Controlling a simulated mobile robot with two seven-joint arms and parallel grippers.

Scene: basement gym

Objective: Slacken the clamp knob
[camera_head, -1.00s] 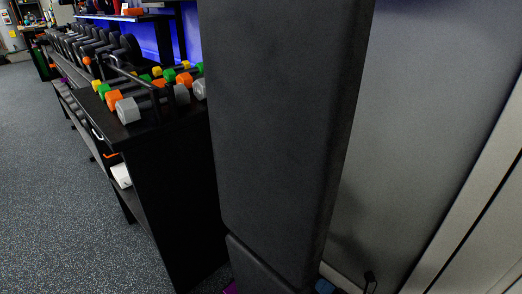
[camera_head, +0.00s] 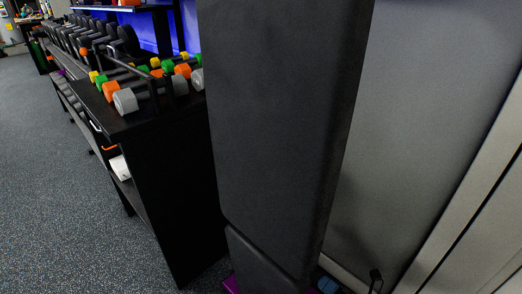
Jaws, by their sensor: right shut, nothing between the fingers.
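A tall black padded slab (camera_head: 280,120) stands upright in the middle and fills much of the view. A second black pad (camera_head: 262,262) sits below it, past a narrow gap. I make out no clamp knob; the pads hide what is behind them. A small dark shape (camera_head: 376,280) at the bottom edge, right of the pads, seems to be the tip of my right gripper. It is narrow, looks shut and holds nothing that I can see. My left gripper is not in view.
A black rack (camera_head: 165,185) with several colored hex dumbbells stands left of the pads. A grey wall (camera_head: 420,120) with a pale trim (camera_head: 470,215) closes off the right. Purple and blue bits (camera_head: 328,285) show at the bottom. Speckled floor (camera_head: 60,190) is clear at left.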

